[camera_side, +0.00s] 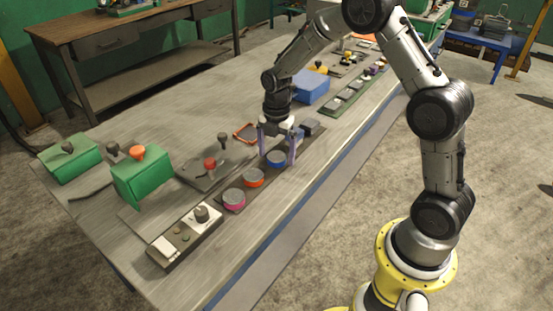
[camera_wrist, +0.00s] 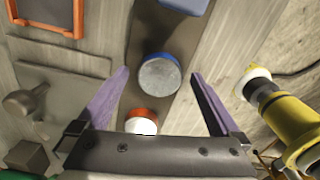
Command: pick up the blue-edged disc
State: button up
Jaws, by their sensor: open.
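The blue-edged disc (camera_side: 277,158) has a grey top and sits on a dark strip on the table, last in a row with two other discs. In the wrist view the blue-edged disc (camera_wrist: 159,75) lies ahead of and between my fingers, with nothing hiding its top. My gripper (camera_side: 279,155) points down over it with its purple fingers spread to either side. It also shows in the wrist view (camera_wrist: 158,75), open and empty. I cannot tell whether the fingertips touch the strip.
An orange-edged disc (camera_side: 254,178) and a pink-edged disc (camera_side: 234,199) stand along the same dark strip (camera_side: 225,211). An orange-framed tray (camera_side: 245,133) lies close behind my gripper. A plate with a red knob (camera_side: 210,164) and green boxes (camera_side: 141,179) are to the left.

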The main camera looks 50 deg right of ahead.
grip_shut()
dwell(0.5)
jog(key=shift+r, duration=0.1)
